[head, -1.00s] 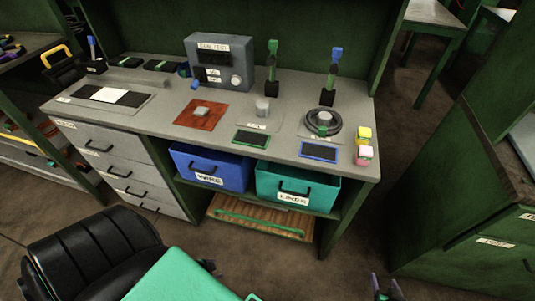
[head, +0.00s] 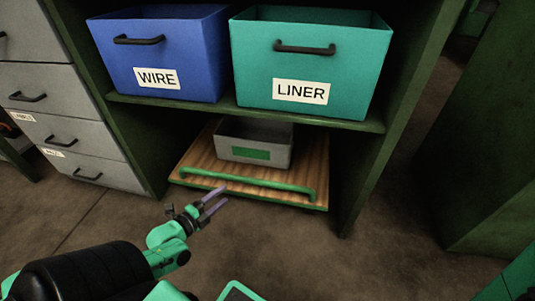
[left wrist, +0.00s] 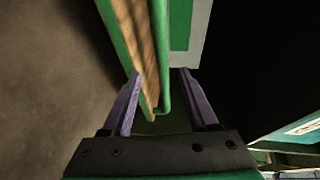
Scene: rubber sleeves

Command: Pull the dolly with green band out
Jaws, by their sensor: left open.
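The dolly is a wooden board (head: 196,160) with a green band along its front edge and a green bar handle (head: 250,184). It sits on the floor under the bench, its front edge near the opening. A grey bin (head: 226,147) with a green label stands on it. My left gripper (head: 222,198) is open, just in front of the handle's left part. In the left wrist view, the handle (left wrist: 166,60) and the board's edge (left wrist: 143,40) lie between the open fingers (left wrist: 159,76). I cannot tell whether they touch. My right gripper is out of view.
A blue WIRE bin (head: 165,60) and a teal LINER bin (head: 330,65) stand on the shelf (head: 180,107) above. Grey drawers (head: 70,130) flank the opening on the left, a green panel (head: 375,170) on the right. The floor in front is clear.

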